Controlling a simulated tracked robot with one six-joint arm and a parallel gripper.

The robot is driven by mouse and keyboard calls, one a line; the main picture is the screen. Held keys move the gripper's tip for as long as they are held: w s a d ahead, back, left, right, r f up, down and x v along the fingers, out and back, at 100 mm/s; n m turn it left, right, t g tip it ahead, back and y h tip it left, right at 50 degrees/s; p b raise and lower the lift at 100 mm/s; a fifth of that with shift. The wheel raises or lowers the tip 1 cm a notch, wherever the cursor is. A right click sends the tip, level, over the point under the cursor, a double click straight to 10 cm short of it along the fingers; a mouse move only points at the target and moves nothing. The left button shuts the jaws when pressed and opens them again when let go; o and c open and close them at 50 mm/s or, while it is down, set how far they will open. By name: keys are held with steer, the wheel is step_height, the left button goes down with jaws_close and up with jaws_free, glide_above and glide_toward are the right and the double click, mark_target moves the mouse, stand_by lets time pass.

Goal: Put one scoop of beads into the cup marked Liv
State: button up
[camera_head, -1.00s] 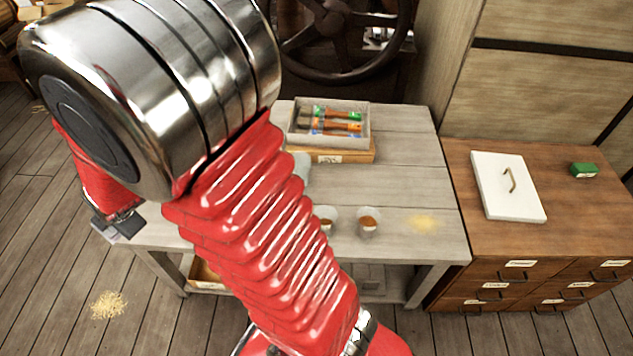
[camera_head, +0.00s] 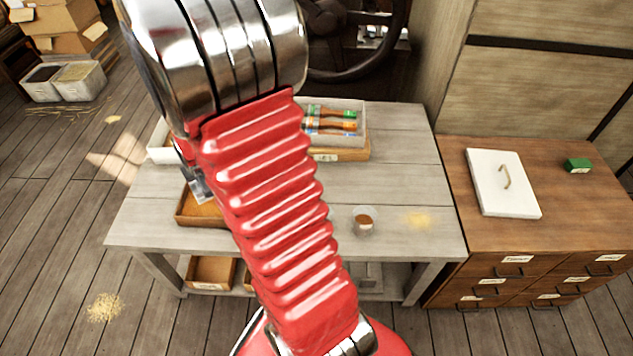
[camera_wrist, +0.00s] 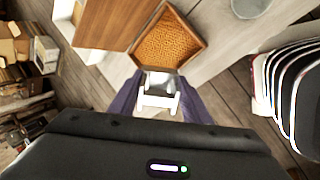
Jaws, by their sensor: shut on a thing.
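My gripper (camera_wrist: 158,92) is shut on a pale scoop (camera_wrist: 157,101) in the wrist view. Its bowl points toward a wooden tray of orange-brown beads (camera_wrist: 172,42); I cannot tell whether it holds beads. In the head view the tray (camera_head: 183,221) is on the table, partly behind my red arm, and my gripper is mostly hidden near it. A clear cup with brown contents (camera_head: 365,223) stands right of my arm. A sliver of another cup shows at my arm's edge. A cup (camera_wrist: 250,6) is cut off at the wrist view's top. I cannot read the name Liv.
A box of brushes (camera_head: 350,130) stands at the table's back. A yellowish patch (camera_head: 418,220) lies right of the cup. A dark handwheel stands behind.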

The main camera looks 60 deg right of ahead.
steer(key=s+d+f+m+g, duration=0.2)
steer(key=s+d+f+m, duration=0.1)
steer(key=s+d, duration=0.6)
steer(key=s+d+f+m+g, duration=0.2)
steer(key=s+d+m, duration=0.3)
steer(key=s+d, duration=0.5)
steer(key=s, duration=0.8)
steer(key=shift+d+f, duration=0.2)
steer(key=shift+f, duration=0.2)
steer(key=shift+d+r, duration=0.1)
steer(key=shift+r, duration=0.05)
steer(key=r+y, duration=0.1)
steer(key=d+r+y, duration=0.1)
steer(key=r, duration=0.1)
steer(key=shift+w+g, duration=0.2)
steer(key=shift+g, duration=0.2)
